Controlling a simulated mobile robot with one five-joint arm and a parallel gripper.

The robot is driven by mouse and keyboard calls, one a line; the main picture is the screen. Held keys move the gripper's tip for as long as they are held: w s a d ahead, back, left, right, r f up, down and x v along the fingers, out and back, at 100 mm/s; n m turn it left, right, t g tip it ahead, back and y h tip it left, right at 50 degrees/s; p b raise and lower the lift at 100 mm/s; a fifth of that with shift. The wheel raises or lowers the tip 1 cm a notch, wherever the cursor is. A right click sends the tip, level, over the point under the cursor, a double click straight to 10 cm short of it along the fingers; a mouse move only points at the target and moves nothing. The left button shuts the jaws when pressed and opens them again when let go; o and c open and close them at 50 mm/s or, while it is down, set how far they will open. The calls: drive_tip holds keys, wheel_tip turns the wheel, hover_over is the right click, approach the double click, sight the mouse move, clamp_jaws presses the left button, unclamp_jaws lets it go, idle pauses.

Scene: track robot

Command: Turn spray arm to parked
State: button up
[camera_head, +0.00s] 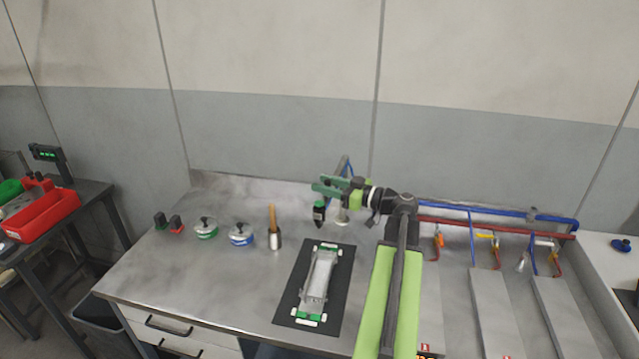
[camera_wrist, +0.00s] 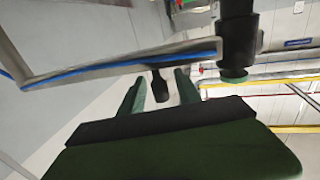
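The spray arm is a grey pipe with a blue line along it, crossing the wrist view (camera_wrist: 120,66). A black nozzle (camera_wrist: 238,40) with a green tip hangs from its right part. A short black handle (camera_wrist: 160,85) hangs below the pipe. My gripper (camera_wrist: 161,88) is open, its two green fingers on either side of the handle in that view, with gaps visible. Whether the handle lies fully between them in depth is unclear. In the head view my gripper (camera_head: 326,188) is at the bench's back, hiding much of the spray arm (camera_head: 350,168). The nozzle (camera_head: 319,212) hangs below it.
On the bench (camera_head: 180,265) stand two lidded pots (camera_head: 206,229) (camera_head: 242,235), a wooden-handled tool (camera_head: 274,236) and a black mat (camera_head: 340,275) with a grey-green device. Pipes with valves (camera_head: 495,248) are at the right. A red tray (camera_head: 42,215) is far left.

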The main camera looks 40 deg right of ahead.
drive_tip(key=shift+x, duration=1.1)
drive_tip(key=shift+c, duration=0.4)
clamp_jaws()
